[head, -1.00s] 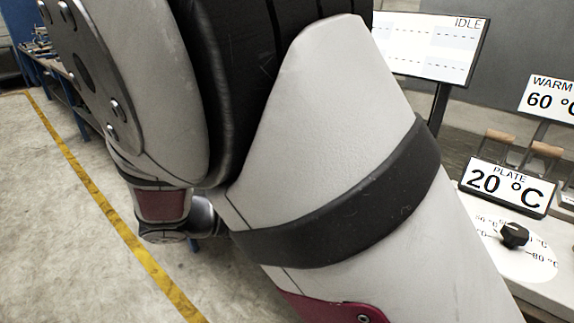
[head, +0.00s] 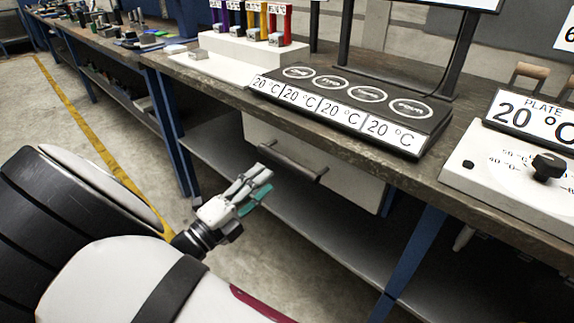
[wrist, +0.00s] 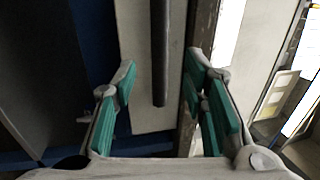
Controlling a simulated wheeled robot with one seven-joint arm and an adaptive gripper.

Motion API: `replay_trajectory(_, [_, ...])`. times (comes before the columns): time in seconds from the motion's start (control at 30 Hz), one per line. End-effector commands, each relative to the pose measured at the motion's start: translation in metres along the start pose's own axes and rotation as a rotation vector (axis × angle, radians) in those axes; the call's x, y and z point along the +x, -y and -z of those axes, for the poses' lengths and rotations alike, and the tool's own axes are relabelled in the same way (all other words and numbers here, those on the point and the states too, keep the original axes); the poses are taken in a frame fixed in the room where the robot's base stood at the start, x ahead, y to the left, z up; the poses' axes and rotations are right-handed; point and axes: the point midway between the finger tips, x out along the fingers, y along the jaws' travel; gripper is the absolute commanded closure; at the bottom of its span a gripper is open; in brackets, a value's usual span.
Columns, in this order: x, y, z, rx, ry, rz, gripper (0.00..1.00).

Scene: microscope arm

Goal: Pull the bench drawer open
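The bench drawer (head: 345,187) has a pale front under the bench top, with a dark bar handle (head: 287,160) across it. The drawer looks shut. My gripper (head: 262,180) is open, just in front of and below the handle's left end in the head view. In the wrist view, the drawer front (wrist: 145,110) lies ahead, and the handle (wrist: 160,55) runs down from the top edge between my two green-padded fingers (wrist: 160,80). Neither finger visibly touches the handle, and its depth relative to the fingertips is unclear.
The bench top (head: 225,88) carries a black four-place hotplate (head: 335,115), a rack of coloured tubes (head: 250,55) and a plate controller with a knob (head: 545,168). Blue bench legs (head: 408,270) and a lower shelf (head: 290,225) stand below. Floor is free at left.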

Motion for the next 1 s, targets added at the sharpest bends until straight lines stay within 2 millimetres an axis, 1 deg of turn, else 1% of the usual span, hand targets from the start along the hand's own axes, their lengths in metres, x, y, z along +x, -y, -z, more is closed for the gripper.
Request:
replay_trajectory(0.03, [0.011, -0.001, 0.000, 0.000, -0.003, 0.001, 0.60])
replay_trajectory(0.2, [0.043, -0.002, 0.001, 0.001, -0.003, 0.000, 0.60])
replay_trajectory(0.3, [0.059, -0.001, 0.001, 0.001, -0.003, 0.000, 0.60])
replay_trajectory(0.4, [0.070, -0.001, 0.000, 0.002, -0.001, 0.000, 0.60])
replay_trajectory(0.6, [0.082, -0.001, 0.000, 0.001, -0.001, -0.001, 0.60])
replay_trajectory(0.87, [0.083, 0.000, 0.000, 0.001, -0.001, -0.001, 0.60])
replay_trajectory(0.97, [0.083, 0.000, 0.000, 0.001, -0.001, -0.001, 0.81])
replay_trajectory(1.0, [0.083, 0.000, 0.000, 0.001, -0.001, -0.001, 0.90])
